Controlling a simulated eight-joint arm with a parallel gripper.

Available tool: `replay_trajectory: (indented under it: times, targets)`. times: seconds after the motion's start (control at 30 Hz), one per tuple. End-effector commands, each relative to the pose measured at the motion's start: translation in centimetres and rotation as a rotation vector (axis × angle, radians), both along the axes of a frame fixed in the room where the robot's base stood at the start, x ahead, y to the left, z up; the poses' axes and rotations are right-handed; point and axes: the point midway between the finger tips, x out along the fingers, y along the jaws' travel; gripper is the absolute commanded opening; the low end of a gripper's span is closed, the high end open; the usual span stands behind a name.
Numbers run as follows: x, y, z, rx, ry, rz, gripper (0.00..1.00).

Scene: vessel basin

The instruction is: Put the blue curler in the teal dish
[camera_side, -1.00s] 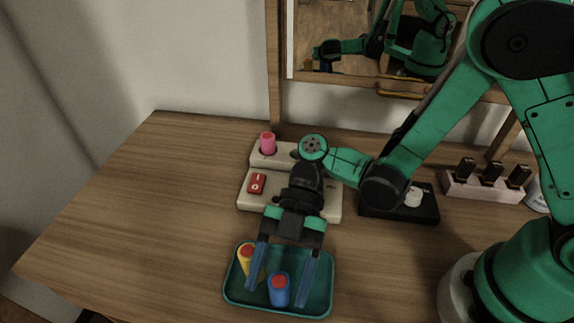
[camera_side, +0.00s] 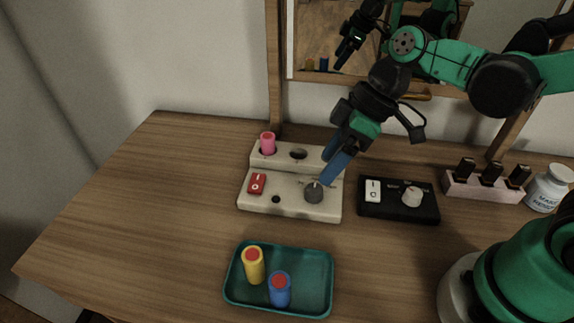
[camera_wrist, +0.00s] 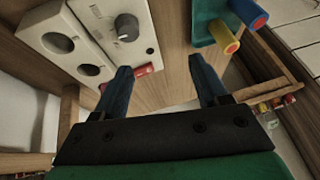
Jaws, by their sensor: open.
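The blue curler (camera_side: 279,291), with a red top, stands in the teal dish (camera_side: 318,283) near its front middle. It also shows at the top right of the wrist view (camera_wrist: 248,12), beside the teal dish's visible edge (camera_wrist: 203,12). A yellow curler (camera_side: 253,266) with a red top stands in the dish just behind and left of the blue one. My gripper (camera_side: 328,170) is open and empty, tilted over the right end of the cream heater base, well above and behind the dish. Both fingers show in the wrist view (camera_wrist: 160,67).
The cream base (camera_side: 288,207) has a red switch (camera_side: 257,183), a grey knob (camera_side: 313,192), an empty hole and a pink curler (camera_side: 268,144) in another. A black control box (camera_side: 400,211), a pink rack (camera_side: 484,187) and a white jar (camera_side: 549,186) stand right. The left tabletop is clear.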

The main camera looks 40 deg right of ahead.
Motion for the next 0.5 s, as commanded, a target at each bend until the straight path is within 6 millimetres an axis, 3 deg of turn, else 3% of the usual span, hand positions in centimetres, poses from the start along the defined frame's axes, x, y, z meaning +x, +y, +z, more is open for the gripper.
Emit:
replay_trajectory:
  times: [0.1, 0.2, 0.33, 0.5]
  targets:
    - [-0.2, -3.5, 0.9, -0.075, -0.072, -0.338, 0.67]
    - [-0.4, -5.7, 1.5, -0.097, -0.145, -0.556, 0.67]
    - [-0.5, -7.5, 2.2, -0.092, -0.22, -0.726, 0.67]
    - [-0.5, -8.2, 2.5, -0.085, -0.255, -0.798, 0.67]
